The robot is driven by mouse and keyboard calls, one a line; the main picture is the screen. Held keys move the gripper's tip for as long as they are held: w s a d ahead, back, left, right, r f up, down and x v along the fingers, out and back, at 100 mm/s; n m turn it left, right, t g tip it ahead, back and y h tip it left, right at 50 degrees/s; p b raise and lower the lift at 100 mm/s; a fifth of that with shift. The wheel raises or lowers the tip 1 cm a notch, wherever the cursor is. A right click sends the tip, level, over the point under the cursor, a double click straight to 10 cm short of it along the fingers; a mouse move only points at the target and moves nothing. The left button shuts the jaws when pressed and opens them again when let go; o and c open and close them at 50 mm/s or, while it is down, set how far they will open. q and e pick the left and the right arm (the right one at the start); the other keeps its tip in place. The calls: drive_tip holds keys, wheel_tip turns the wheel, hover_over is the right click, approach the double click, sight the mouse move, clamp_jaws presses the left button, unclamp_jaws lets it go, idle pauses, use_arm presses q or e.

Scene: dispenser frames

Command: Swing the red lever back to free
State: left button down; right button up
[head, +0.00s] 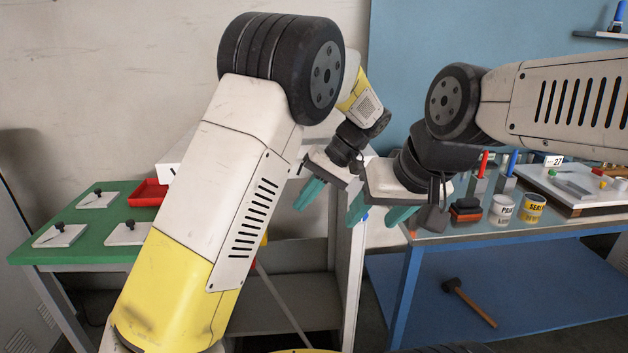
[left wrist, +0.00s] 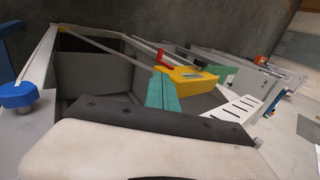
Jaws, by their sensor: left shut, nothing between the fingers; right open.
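A red lever-like part (left wrist: 166,58) shows in the left wrist view, beside a yellow body (left wrist: 187,76) on a pale frame. In the head view only a small red patch and a bit of yellow (head: 264,239) show behind my left arm; the lever's setting cannot be read. My left gripper (head: 309,192) is shut and empty in front of the white frame (head: 347,270). Its teal fingertips (left wrist: 164,94) appear just in front of the yellow body in the wrist view; contact cannot be told. My right gripper (head: 375,213) is open and empty, to its right.
A green table (head: 95,255) with white plates and a red tray (head: 150,193) stands at left. At right, a blue-legged bench holds paint cans (head: 502,210), a red-handled and a blue-handled item, and a brush. A hammer (head: 468,300) lies on its lower shelf. A blue knob (left wrist: 18,95) shows in the wrist view.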

use_arm(q)
drive_tip(key=v, duration=0.6)
drive_tip(key=shift+d+r, duration=0.15)
drive_tip(key=shift+d, duration=0.05)
drive_tip(key=s+a+r+h, duration=0.2)
drive_tip(key=s+a+h, duration=0.1)
drive_tip(key=a, duration=0.4)
drive_tip(key=s+a+r+h, duration=0.3)
drive_tip(key=a, duration=0.4)
drive_tip(key=s+a+t+h, duration=0.1)
drive_tip(key=s+a+t, duration=0.2)
drive_tip(key=s, duration=0.4)
drive_tip(key=s+a+f+t+h, duration=0.1)
drive_tip(key=s+a+t+h, duration=0.1)
drive_tip(key=s, duration=0.6)
drive_tip(key=a+t, duration=0.1)
drive_tip(key=a, duration=0.1)
drive_tip(key=shift+a+m, duration=0.3)
drive_tip(key=shift+a, duration=0.1)
drive_tip(key=shift+f, duration=0.1)
